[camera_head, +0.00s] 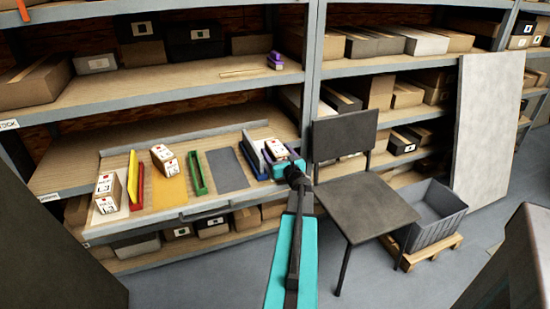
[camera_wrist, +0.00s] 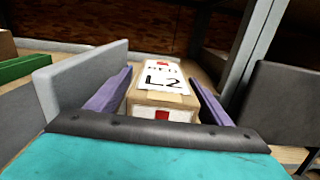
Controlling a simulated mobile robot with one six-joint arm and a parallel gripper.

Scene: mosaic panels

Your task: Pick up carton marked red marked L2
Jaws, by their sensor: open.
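The carton marked RED L2 (camera_wrist: 165,97) is a small tan box with a white label on top and a red square on its near face. In the wrist view it lies between the two purple fingers of my open gripper (camera_wrist: 160,76), one finger along each side. Whether the fingers touch it cannot be told. In the head view the carton (camera_head: 276,148) sits at the right end of the sorting tray (camera_head: 180,212), partly hidden by my gripper (camera_head: 283,157).
A grey divider (camera_wrist: 82,82) stands close to my left finger. Other labelled cartons stand on the tray at the middle (camera_head: 165,159) and left (camera_head: 107,191). A dark chair (camera_head: 365,208) stands right of my arm, with a grey crate (camera_head: 434,214) beyond. A shelf (camera_head: 200,88) overhangs the tray.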

